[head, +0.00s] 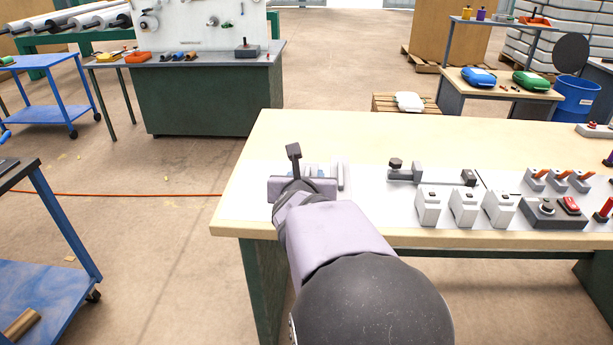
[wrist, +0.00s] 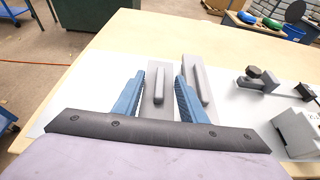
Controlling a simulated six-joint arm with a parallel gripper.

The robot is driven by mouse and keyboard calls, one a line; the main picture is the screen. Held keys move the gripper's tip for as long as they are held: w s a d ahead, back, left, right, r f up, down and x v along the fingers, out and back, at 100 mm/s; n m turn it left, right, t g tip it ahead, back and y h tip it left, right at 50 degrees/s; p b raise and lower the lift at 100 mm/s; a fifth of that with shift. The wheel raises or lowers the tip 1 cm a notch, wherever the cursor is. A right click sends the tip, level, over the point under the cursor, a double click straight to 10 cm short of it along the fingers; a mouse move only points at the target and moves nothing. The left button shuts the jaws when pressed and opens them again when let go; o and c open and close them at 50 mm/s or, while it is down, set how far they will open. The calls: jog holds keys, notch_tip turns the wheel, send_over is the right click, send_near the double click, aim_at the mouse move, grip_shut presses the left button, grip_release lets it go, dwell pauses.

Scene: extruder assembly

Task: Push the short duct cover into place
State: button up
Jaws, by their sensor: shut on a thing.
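In the wrist view, my gripper (wrist: 159,76) has its two blue fingers on either side of a grey flat piece with a raised bar along it, which looks like the short duct cover (wrist: 158,98). The fingers are shut on it, set well apart by its width. The near end of the cover is hidden behind the dark gripper body. A longer grey bar-topped piece (wrist: 195,80) lies just to the right of the right finger. In the head view, my gripper (head: 310,171) is low over the left end of the table, and my arm hides most of the cover.
On the wooden table (head: 400,135), to the right, are a grey clamp-like fixture (head: 405,172), several white boxes (head: 463,207), and a dark control box with a red switch (head: 553,212). The table's left edge is close to my gripper.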

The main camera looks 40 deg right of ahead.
jog(key=shift+f+b, duration=0.9)
jog(key=shift+b, duration=0.05)
jog(key=o, duration=1.1)
jog(key=shift+o, duration=0.2)
notch_tip(320, 180, up, 10)
jog(key=p, duration=0.7)
jog(key=shift+r, duration=0.1)
